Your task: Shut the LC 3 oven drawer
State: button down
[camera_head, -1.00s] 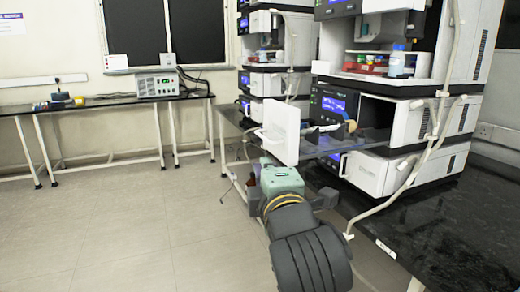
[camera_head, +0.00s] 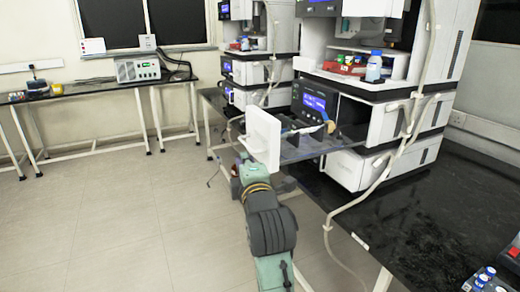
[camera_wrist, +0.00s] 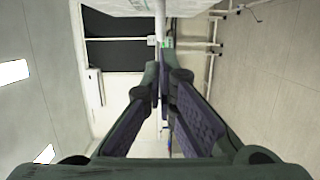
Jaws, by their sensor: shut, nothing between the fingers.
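The LC 3 oven drawer is pulled out of the nearest instrument stack. Its white front panel (camera_head: 263,138) stands upright at the outer end of a see-through tray (camera_head: 310,147), which runs back to the stack's open bay. My gripper is beside and below the white panel in the head view, its fingers mostly hidden by my own wrist. In the wrist view my gripper (camera_wrist: 164,70) has its fingertips together with nothing between them. A pale surface (camera_wrist: 130,6) lies beyond the fingertips at the top; I cannot tell whether it is the panel or whether they touch.
The nearest stack (camera_head: 390,125) stands on a black bench (camera_head: 420,220). A blue-capped bottle (camera_head: 374,68) sits on its shelf, and a cable hangs down its front. A second stack (camera_head: 255,80) is behind. A side table (camera_head: 100,84) lines the wall. The floor at left is clear.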

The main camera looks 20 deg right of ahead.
aim_at(258, 152)
jog(key=shift+s+d+p, duration=0.15)
jog(key=shift+d+p, duration=0.25)
jog(key=shift+d, duration=1.5)
jog(key=shift+d, duration=0.1)
